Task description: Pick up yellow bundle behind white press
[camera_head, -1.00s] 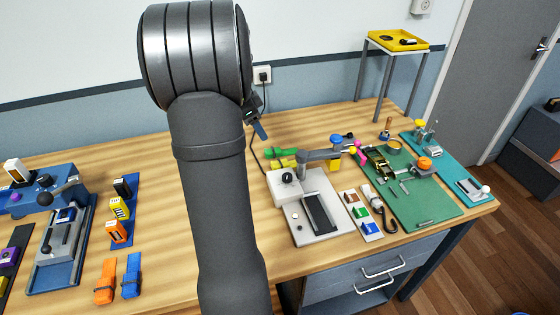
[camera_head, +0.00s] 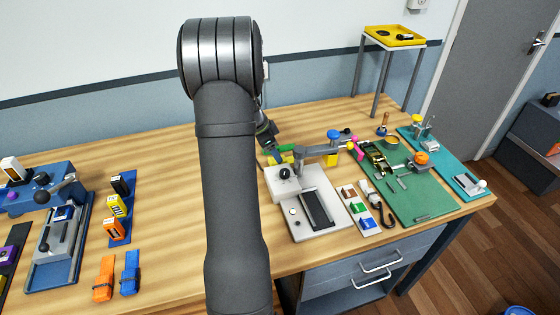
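The white press (camera_head: 298,184) stands right of my arm on the wooden table, with a grey lever arm reaching right from its top. Behind it lies a yellow bundle (camera_head: 285,159), mostly hidden by the press and my gripper. A green bundle (camera_head: 288,148) lies just behind the yellow one. My gripper (camera_head: 272,151) shows small and dark beside my arm, close to the left ends of both bundles. Its fingers are too small and hidden to tell whether they are open or shut, or whether they touch a bundle.
A blue press (camera_head: 45,192) stands at the left, near orange (camera_head: 104,276) and blue straps. A green mat (camera_head: 425,197) with small tools lies at the right. A yellow tray (camera_head: 396,36) sits on a tall stand at the back.

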